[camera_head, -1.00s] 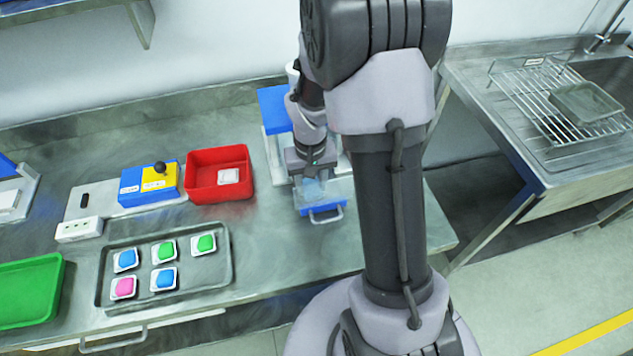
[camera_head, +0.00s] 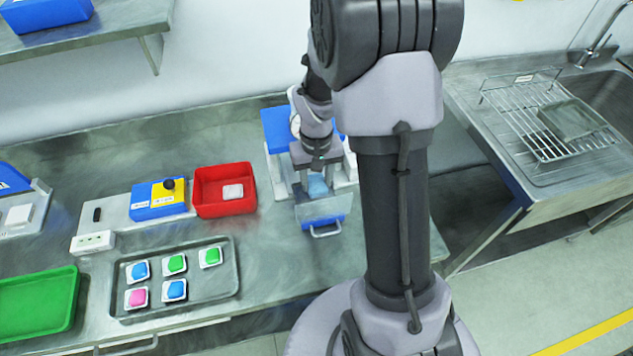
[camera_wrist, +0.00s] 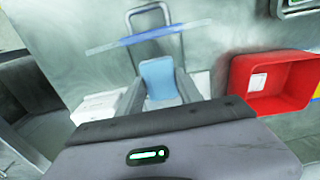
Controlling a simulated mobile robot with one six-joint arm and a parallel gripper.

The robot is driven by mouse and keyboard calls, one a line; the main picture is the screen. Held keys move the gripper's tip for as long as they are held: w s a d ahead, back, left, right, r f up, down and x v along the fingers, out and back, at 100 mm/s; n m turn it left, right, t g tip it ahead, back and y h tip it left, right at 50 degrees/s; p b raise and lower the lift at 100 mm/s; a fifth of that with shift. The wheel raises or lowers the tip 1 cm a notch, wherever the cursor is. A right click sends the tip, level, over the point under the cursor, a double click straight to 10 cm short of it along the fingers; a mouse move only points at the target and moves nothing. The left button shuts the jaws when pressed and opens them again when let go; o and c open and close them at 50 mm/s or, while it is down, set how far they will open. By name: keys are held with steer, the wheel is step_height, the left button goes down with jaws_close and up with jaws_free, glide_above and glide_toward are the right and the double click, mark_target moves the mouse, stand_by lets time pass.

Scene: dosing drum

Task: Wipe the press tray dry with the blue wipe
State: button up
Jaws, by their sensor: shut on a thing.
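The press tray (camera_head: 322,209) is a grey metal drawer with a blue front and a wire handle, pulled out from the press on the bench. In the wrist view its blue front edge (camera_wrist: 150,38) and handle lie beyond my fingers. My gripper (camera_head: 317,180) is over the back part of the tray, pointing down. It is shut on the blue wipe (camera_wrist: 158,78), a light blue pad between the two fingers. The wipe also shows in the head view (camera_head: 318,187), low at the tray. I cannot tell whether it touches the tray surface, or whether the surface is wet.
A red bin (camera_head: 225,207) with a white piece inside stands left of the press. A blue and yellow control box (camera_head: 158,204), a metal tray (camera_head: 212,285) of coloured pods and a green tray (camera_head: 38,303) are farther left. The sink and rack (camera_head: 550,120) are right.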

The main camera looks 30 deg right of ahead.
step_height(320, 180, up, 10)
steer(key=w+p, duration=0.1)
steer(key=p, duration=0.6)
steer(key=shift+d, duration=0.15)
steer(key=shift+f, duration=0.1)
